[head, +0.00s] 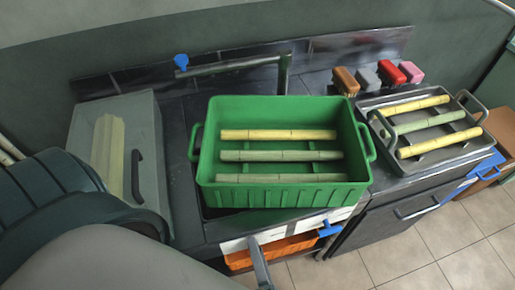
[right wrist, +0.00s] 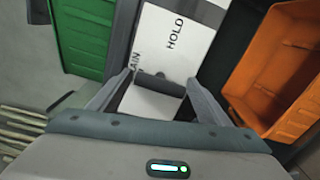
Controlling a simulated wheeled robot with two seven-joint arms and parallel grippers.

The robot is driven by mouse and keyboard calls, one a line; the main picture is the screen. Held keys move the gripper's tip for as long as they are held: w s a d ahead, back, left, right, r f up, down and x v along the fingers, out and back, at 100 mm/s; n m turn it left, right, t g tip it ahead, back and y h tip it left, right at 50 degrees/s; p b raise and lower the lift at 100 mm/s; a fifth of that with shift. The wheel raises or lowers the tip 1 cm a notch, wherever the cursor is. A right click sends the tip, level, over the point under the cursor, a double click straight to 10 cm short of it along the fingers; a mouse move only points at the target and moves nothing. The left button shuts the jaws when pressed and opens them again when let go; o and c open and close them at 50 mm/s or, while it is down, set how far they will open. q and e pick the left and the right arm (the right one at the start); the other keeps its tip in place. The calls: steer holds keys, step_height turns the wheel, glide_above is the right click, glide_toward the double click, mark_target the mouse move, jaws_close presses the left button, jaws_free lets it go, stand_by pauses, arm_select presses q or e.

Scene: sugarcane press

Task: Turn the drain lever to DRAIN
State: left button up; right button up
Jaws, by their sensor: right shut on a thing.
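A white label panel (right wrist: 182,42) shows in the right wrist view, with the word HOLD and the letters AIN of a partly hidden word. In the head view the panel (head: 285,232) runs below the front of the green crate. My right gripper (right wrist: 160,88) is shut on a short dark grey bar (right wrist: 160,83) in front of the panel, near the letters AIN. The bar appears to be the drain lever's handle; the rest of it is hidden. In the head view part of my right gripper (head: 261,268) shows at the bottom centre. My left gripper is not in view.
The green crate (head: 280,197) holds three cane pieces on the dark counter. An orange bin (head: 275,252) sits below the panel and shows close by in the right wrist view (right wrist: 285,70). A grey tray (head: 440,153) of canes and several brushes (head: 346,81) stand right.

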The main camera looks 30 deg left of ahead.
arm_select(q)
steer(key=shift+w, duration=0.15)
arm_select(e)
steer(key=o, duration=1)
steer(key=shift+d, duration=0.1)
steer(key=shift+s+d, duration=0.1)
steer(key=shift+s, duration=0.05)
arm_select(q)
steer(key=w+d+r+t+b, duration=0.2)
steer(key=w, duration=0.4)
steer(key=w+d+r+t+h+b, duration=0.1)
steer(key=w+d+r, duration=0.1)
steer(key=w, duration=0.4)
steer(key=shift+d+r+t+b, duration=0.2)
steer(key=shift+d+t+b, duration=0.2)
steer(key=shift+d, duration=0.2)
arm_select(e)
steer(key=shift+v, duration=8.5)
